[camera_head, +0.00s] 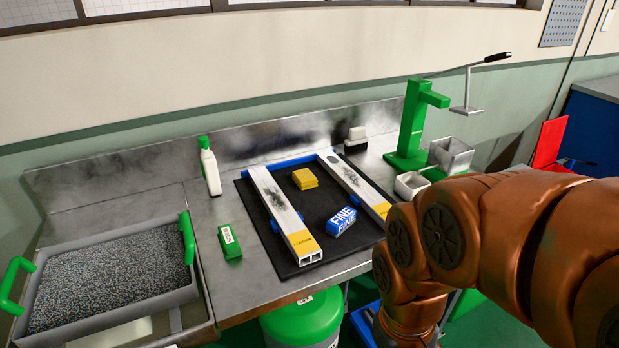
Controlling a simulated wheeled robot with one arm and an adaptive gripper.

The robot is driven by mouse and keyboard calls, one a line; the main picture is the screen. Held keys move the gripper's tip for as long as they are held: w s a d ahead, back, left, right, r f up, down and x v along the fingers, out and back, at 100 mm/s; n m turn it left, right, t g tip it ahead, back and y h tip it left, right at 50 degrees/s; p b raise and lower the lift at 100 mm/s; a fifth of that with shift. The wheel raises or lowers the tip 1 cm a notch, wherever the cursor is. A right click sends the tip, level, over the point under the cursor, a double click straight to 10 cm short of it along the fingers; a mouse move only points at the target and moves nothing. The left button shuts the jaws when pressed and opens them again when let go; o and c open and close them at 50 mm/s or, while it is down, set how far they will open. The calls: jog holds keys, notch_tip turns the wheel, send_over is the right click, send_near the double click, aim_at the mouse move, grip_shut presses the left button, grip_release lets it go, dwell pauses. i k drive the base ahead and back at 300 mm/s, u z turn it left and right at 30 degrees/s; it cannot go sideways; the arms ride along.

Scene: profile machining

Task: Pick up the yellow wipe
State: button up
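The yellow wipe (305,179) looks like a small folded yellow block. It lies on the black mat (322,258) on the metal workbench, between two light aluminium profiles. The left profile (284,213) and the right profile (352,185) both have dark smudges and yellow bands at their near ends. My orange-brown arm fills the lower right of the view. My gripper is not visible. Nothing touches the wipe from above.
A blue FINE block (341,221) lies near the wipe. A green block (230,242), a white bottle (210,167) and a tray of grey granules (108,275) are to the left. A green press (415,125) and metal bins (450,155) stand right.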

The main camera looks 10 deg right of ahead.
aim_at(304, 179)
jog(key=u, duration=0.45)
jog(key=i, duration=0.75)
jog(key=u, duration=0.65)
